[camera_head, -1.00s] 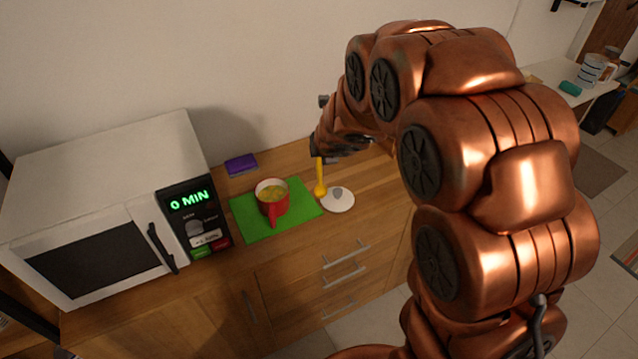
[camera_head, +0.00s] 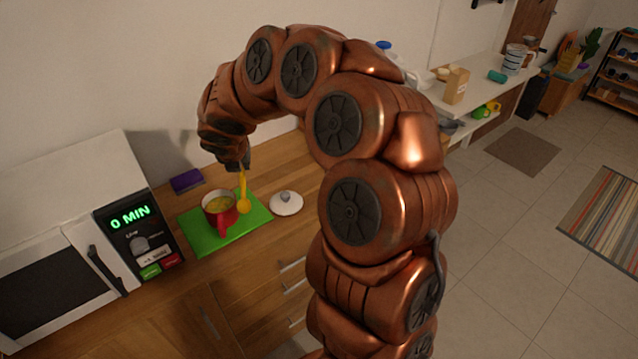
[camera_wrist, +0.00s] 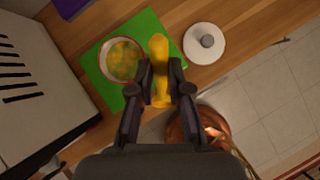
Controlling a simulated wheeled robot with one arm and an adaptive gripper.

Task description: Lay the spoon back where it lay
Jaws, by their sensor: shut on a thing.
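A yellow spoon (camera_head: 243,194) hangs upright from my gripper (camera_head: 243,165), its bowl end down. In the wrist view my gripper (camera_wrist: 161,82) is shut on the spoon (camera_wrist: 160,52). The spoon is beside the red mug (camera_head: 220,211), on its right, over the green mat (camera_head: 262,214). I cannot tell whether its tip touches the mat. The mug holds a yellow soup-like content, and it also shows in the wrist view (camera_wrist: 122,61).
A white lid (camera_head: 286,204) with a grey knob lies on the wooden counter right of the mat. A purple box (camera_head: 186,181) lies behind the mat. The microwave (camera_head: 60,220) stands at the left, showing 0 MIN. The counter behind the lid looks clear.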

